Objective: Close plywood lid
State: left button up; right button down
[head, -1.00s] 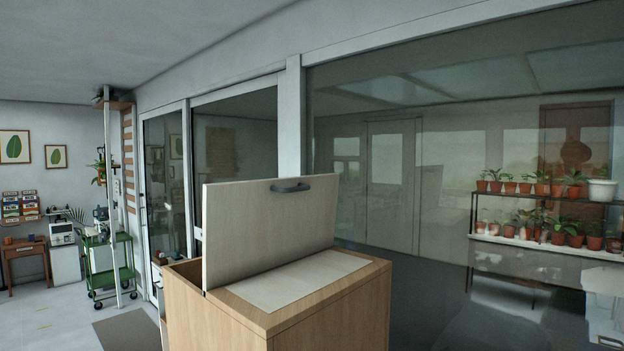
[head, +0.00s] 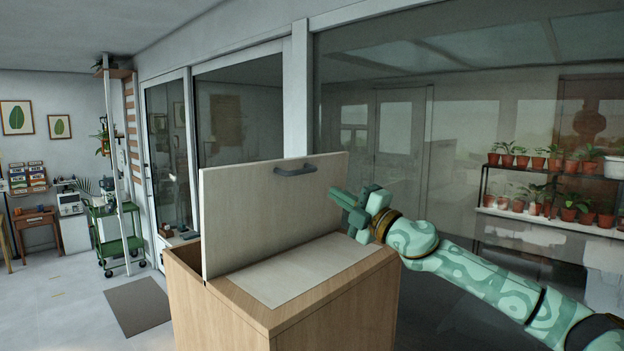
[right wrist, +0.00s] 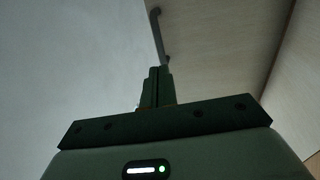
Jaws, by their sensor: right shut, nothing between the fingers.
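The plywood lid (head: 265,220) stands open, tilted up from a wooden box (head: 300,310). A dark handle (head: 296,169) sits near its upper edge. My right gripper (head: 342,197) is shut and empty, close to the right edge of the lid and below the handle's height; I cannot tell whether it touches. In the right wrist view, the shut fingers (right wrist: 156,85) point up toward the dark handle (right wrist: 157,30) and the lid's pale face (right wrist: 215,45). My left gripper is not in view.
A pale panel (head: 300,275) covers part of the box top. A green cart (head: 118,238) and a dark mat (head: 138,305) are at the left. Glass walls run behind the box. A shelf of potted plants (head: 545,208) shows at the right.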

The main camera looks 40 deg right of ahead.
aim_at(303, 173)
jog(key=p+x, duration=0.2)
jog(key=x, duration=0.1)
jog(key=p+x, duration=0.3)
jog(key=x, duration=0.1)
jog(key=shift+w+r, duration=0.2)
jog(key=shift+r, duration=0.1)
jog(key=shift+w+a+p, duration=0.15)
jog(key=shift+w+p, duration=0.35)
jog(key=shift+w, duration=0.25)
